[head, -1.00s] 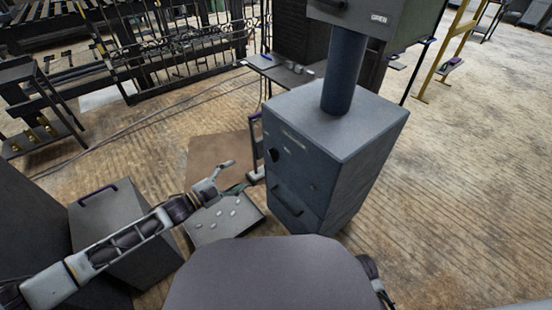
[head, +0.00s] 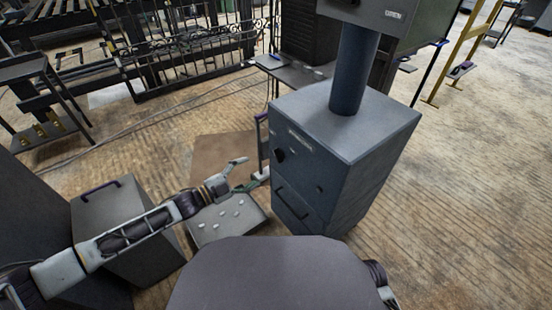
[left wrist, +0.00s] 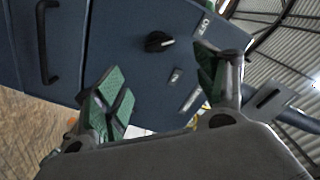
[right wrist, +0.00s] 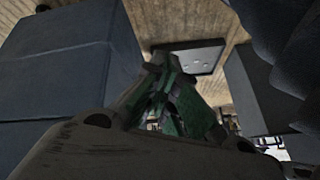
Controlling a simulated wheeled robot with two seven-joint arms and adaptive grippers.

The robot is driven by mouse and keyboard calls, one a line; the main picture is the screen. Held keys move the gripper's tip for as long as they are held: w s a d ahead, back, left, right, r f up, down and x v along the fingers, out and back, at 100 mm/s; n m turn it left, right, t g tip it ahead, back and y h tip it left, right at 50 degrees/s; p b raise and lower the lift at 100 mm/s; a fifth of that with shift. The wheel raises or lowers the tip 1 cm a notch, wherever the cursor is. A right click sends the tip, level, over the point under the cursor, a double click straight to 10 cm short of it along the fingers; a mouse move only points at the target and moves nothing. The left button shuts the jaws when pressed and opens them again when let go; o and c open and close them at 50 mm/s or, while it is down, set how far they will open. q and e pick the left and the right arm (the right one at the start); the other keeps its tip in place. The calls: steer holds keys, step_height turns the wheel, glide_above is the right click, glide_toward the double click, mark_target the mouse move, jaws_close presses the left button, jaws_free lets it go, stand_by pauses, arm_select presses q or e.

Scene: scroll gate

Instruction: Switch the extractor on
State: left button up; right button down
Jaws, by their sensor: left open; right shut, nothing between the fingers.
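The extractor is a blue-grey cabinet (head: 335,150) with a thick round duct (head: 353,70) rising from its top. A black knob (head: 279,155) is on its front face, and it shows larger in the left wrist view (left wrist: 158,41). A small plate or switch (left wrist: 176,76) and pale lettering (left wrist: 191,100) are near the knob. My left gripper (head: 243,174) is open and empty, in front of the cabinet and apart from it. In the left wrist view its green-padded fingers (left wrist: 160,77) frame the knob area. My right gripper (right wrist: 165,80) is shut and empty, low beside a blue-grey box face.
A dark drawer handle (head: 293,203) is low on the cabinet front. A flat grey tray (head: 220,238) with several pale pieces lies on the floor below my left gripper. Open floor (head: 470,190) is at right.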

mark_target(277, 157)
arm_select(q)
steer(key=b+x, duration=0.3)
steer(key=x, duration=0.7)
steer(key=shift+d, duration=0.1)
steer(key=shift+b+x, duration=0.45)
steer(key=shift+x, duration=0.7)
arm_select(e)
step_height(277, 157, down, 6)
steer(key=a+t+y, duration=0.1)
steer(key=shift+f+m, duration=0.2)
steer(key=shift+m, duration=0.1)
steer(key=shift+w, duration=0.1)
arm_select(q)
steer(key=c, duration=1)
arm_select(e)
steer(key=shift+w+a+r, duration=0.1)
steer(key=shift+w, duration=0.05)
